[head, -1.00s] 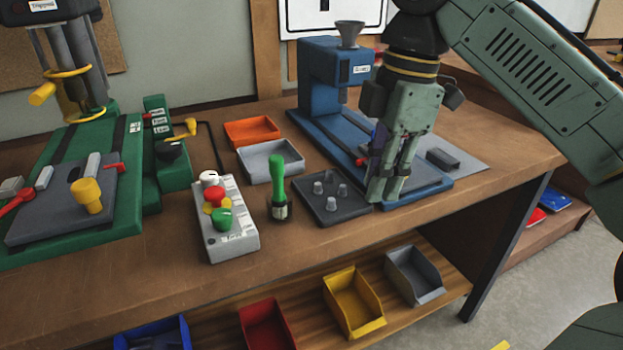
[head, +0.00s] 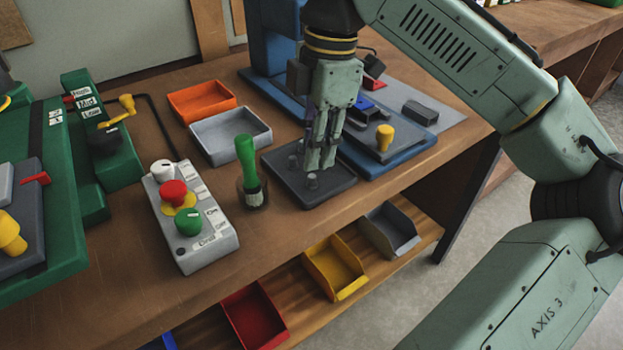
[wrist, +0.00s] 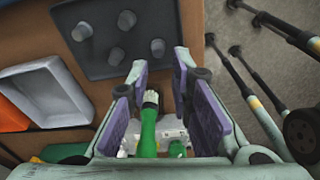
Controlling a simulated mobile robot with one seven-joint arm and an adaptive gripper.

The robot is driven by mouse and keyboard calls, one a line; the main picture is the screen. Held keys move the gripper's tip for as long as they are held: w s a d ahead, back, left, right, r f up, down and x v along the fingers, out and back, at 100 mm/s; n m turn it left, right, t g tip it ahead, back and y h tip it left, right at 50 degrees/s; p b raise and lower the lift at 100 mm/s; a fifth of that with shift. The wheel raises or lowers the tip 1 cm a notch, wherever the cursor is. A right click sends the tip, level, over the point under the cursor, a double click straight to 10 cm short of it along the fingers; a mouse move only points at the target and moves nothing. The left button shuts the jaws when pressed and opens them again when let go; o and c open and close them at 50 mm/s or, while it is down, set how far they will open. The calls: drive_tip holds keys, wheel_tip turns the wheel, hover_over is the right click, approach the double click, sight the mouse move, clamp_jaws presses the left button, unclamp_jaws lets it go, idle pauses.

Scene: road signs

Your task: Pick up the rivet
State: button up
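The rivets are small grey pegs standing on a dark square tray (head: 283,184). In the head view one rivet (head: 312,181) shows at the front of the tray, and others are partly hidden by my gripper (head: 317,166). In the wrist view several rivets show on the tray, including one rivet (wrist: 158,47) nearest the fingertips and another rivet (wrist: 116,56) to its left. My gripper (wrist: 161,70) is open, with a wide gap between its purple pads and nothing held.
A green-handled brush (head: 245,155) stands upright left of the tray. A control box (head: 190,220) with buttons lies further left. Grey (head: 230,148) and orange (head: 198,112) bins sit behind. A blue machine base (head: 410,150) with a yellow knob (head: 384,137) borders the right.

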sight(311, 186)
wheel_tip(311, 186, down, 5)
drive_tip(key=shift+a+p, duration=0.15)
drive_tip(key=shift+p, duration=0.2)
drive_tip(key=shift+c, duration=0.4)
drive_tip(key=c, duration=0.3)
